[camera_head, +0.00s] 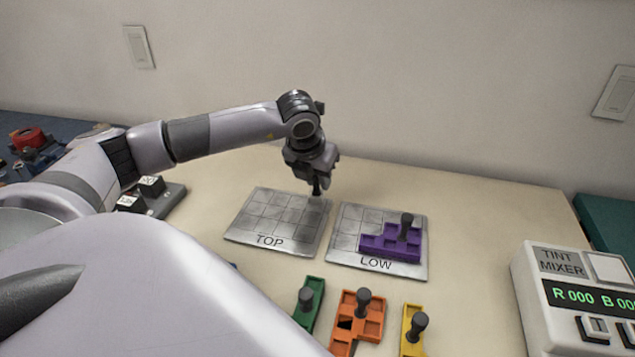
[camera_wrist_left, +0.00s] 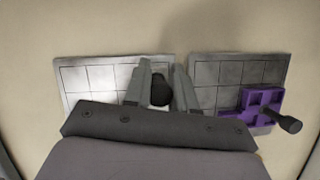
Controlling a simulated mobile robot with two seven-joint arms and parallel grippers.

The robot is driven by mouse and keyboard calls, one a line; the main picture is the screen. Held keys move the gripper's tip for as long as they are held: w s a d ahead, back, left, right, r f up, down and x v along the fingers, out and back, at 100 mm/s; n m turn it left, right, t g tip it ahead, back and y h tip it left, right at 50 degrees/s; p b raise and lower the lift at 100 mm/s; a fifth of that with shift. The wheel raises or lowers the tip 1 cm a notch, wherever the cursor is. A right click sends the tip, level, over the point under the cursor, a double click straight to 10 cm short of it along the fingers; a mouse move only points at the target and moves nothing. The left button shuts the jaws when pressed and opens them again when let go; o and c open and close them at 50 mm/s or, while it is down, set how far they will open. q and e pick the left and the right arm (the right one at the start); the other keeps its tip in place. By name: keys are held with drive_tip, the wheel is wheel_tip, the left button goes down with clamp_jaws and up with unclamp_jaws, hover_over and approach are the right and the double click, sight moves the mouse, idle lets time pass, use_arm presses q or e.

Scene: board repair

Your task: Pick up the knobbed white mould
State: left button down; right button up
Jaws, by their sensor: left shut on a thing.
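My left gripper (camera_head: 317,188) is at the far right corner of the TOP plate (camera_head: 243,232). In the left wrist view its two fingers (camera_wrist_left: 166,92) are closed on a dark knob (camera_wrist_left: 159,90), between the TOP plate (camera_wrist_left: 84,77) and the LOW plate (camera_wrist_left: 223,72). I cannot make out a white mould body below the knob; the gripper hides that spot. A purple mould (camera_head: 375,243) with a dark knob sits on the right part of the LOW plate (camera_head: 345,254). My right gripper is not in view.
Green (camera_head: 315,291), orange (camera_head: 371,328) and yellow (camera_head: 409,322) knobbed moulds lie at the front of the table. A tint mixer (camera_head: 535,290) stands at the right. A dark grey device (camera_head: 168,200) is left of the TOP plate. The table behind the plates is clear.

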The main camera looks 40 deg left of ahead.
use_arm(q)
wheel_tip(320, 180, up, 18)
drive_tip(key=p, duration=0.1)
drive_tip(key=shift+m+h, duration=0.3)
drive_tip(key=shift+m, duration=0.4)
wheel_tip(320, 180, down, 10)
drive_tip(key=shift+r+p, duration=0.2)
drive_tip(key=shift+p, duration=0.65)
drive_tip(key=shift+s+f+b, duration=0.1)
drive_tip(key=shift+f+b, duration=0.6)
drive_tip(key=shift+f, duration=0.35)
wheel_tip(320, 180, down, 6)
drive_tip(key=b, duration=0.4)
drive_tip(key=shift+f+b, duration=0.35)
drive_tip(key=shift+f, duration=0.25)
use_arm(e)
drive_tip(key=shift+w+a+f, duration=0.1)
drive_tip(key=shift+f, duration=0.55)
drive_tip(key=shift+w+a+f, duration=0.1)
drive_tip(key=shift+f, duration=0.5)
use_arm(q)
drive_tip(key=shift+f+b, duration=0.45)
drive_tip(key=shift+f, duration=0.05)
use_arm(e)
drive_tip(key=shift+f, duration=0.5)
use_arm(q)
drive_tip(key=c, duration=0.9)
unclamp_jaws()
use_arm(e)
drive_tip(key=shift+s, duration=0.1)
